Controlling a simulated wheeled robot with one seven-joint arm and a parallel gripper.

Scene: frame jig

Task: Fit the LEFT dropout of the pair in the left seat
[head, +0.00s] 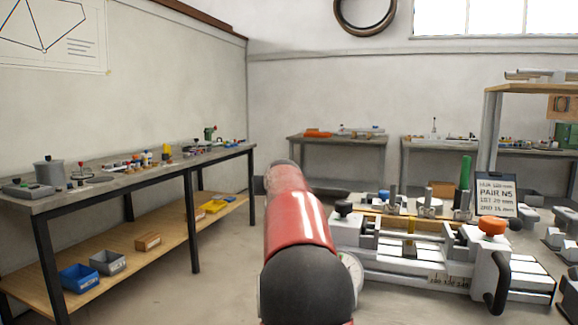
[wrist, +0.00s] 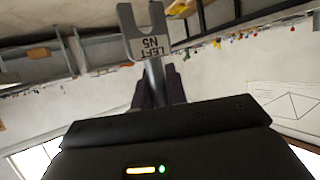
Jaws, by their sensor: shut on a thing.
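My gripper (wrist: 158,88) is shut on the stem of a grey forked dropout (wrist: 145,38) in the wrist view. Its label reads "LEFT N5", upside down in the picture. The fork's open slot points to the top of that view, clear of any seat. In the head view my red arm fills the middle, and the gripper and dropout cannot be made out. The frame jig (head: 400,262) stands to the right of the arm, with a black knob (head: 343,207) at its left end and an orange knob (head: 492,225) at its right. My arm partly covers its left end.
A card (head: 496,193) reading "PAIR N5" stands behind the jig. A long bench (head: 120,172) with small parts runs along the left wall, with blue and grey bins (head: 80,277) on its lower shelf. More benches (head: 337,142) stand at the back. Floor is clear left of my arm.

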